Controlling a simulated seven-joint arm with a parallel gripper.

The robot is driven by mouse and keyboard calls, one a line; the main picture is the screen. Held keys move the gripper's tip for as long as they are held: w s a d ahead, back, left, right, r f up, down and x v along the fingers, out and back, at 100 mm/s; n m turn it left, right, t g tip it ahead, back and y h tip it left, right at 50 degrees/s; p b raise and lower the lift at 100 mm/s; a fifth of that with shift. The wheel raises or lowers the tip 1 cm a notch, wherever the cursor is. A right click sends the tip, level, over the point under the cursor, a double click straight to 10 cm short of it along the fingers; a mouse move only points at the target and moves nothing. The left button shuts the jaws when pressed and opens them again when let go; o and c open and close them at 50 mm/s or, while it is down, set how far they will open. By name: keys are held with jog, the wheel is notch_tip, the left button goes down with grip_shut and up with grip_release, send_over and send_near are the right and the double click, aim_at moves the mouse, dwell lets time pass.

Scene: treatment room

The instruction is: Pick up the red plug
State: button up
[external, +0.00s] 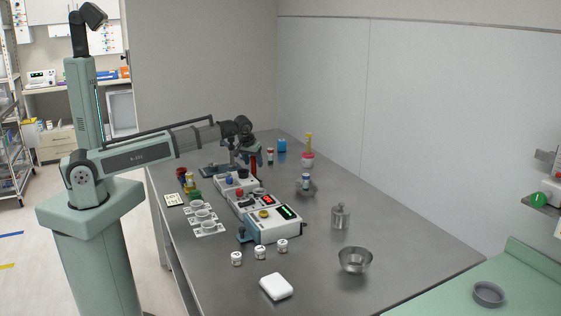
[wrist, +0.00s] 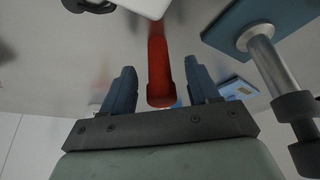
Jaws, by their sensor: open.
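A slim red upright piece (external: 254,165), which looks like the red plug, shows just below my gripper (external: 250,150) at the back of the row of devices. In the wrist view the red plug (wrist: 158,70) is a long red rod with a rounded near end. It lies between the two blue fingers of my gripper (wrist: 160,82). The fingers are open, with a visible gap on each side of the rod. I cannot tell how far the rod reaches into the jaws.
White device boxes (external: 273,225) stand in a row toward the front. A stand with a blue base and metal post (wrist: 262,50) is close on the right in the wrist view. A metal bowl (external: 355,260) and canister (external: 340,215) stand right. The table's right side is mostly clear.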

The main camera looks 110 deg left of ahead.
jog(key=shift+x, duration=0.75)
jog(key=shift+c, duration=0.2)
jog(key=c, duration=1)
